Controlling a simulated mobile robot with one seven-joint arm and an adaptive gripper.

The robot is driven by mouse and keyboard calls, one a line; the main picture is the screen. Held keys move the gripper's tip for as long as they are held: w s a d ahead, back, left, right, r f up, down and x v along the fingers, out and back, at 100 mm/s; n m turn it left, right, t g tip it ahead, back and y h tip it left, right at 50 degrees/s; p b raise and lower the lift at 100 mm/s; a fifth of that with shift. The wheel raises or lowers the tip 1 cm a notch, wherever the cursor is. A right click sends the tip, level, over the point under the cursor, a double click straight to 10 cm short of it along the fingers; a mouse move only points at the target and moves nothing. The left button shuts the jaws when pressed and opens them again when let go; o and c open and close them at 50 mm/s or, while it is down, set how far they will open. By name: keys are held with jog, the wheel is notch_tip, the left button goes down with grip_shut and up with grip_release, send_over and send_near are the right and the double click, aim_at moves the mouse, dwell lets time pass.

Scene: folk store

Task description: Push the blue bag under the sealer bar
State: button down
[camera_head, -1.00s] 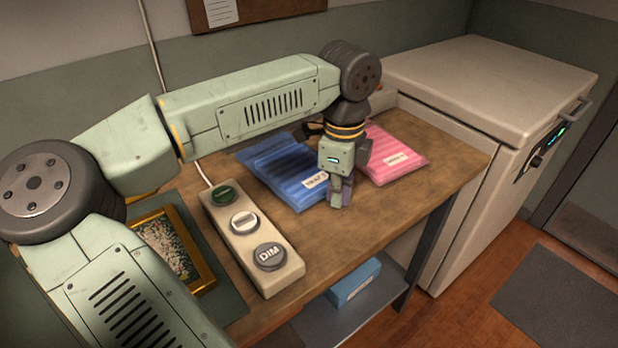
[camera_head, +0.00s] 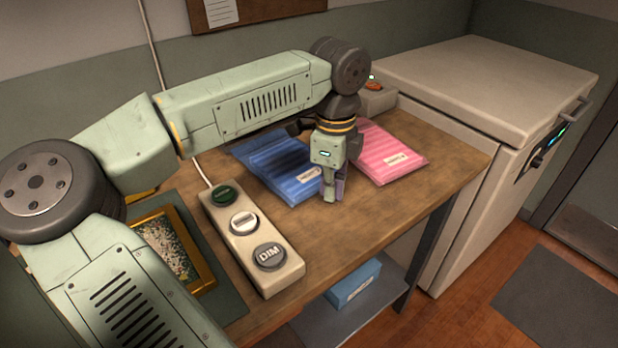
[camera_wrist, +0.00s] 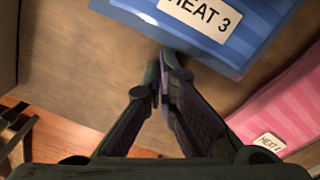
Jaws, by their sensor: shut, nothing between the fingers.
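The blue bag (camera_head: 275,165) lies flat on the wooden table with its labelled edge toward the front. In the wrist view, the blue bag (camera_wrist: 245,45) carries a white label reading HEAT 3. My gripper (camera_head: 334,196) points down at the bag's near right end, with its fingers shut and empty. In the wrist view, my gripper's fingertips (camera_wrist: 167,75) are at the bag's near edge; I cannot tell for sure if they touch it. A beige unit (camera_head: 376,97) with an orange part, possibly the sealer, stands behind my wrist. The sealer bar is not clearly visible, as my arm covers that area.
A pink bag (camera_head: 388,155) lies close to the right of my gripper. A control box (camera_head: 284,277) with several buttons and a framed picture (camera_head: 207,270) are to the left. A large beige cabinet (camera_head: 470,75) stands at the right. The table front is clear.

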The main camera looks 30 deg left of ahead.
aim_at(319, 181)
jog(key=shift+a, duration=0.1)
jog(key=shift+w+a, duration=0.35)
jog(key=shift+a, duration=0.6)
jog(key=shift+w+a, duration=0.3)
jog(key=shift+a, duration=0.35)
jog(key=shift+s+d+b, duration=0.2)
jog(key=shift+d+b, duration=0.05)
jog(key=shift+d, duration=0.25)
jog(key=shift+s+d+b, duration=0.15)
jog(key=shift+d+b, duration=0.1)
jog(key=shift+d, duration=0.2)
notch_tip(319, 181, up, 8)
jog(key=p, duration=0.4)
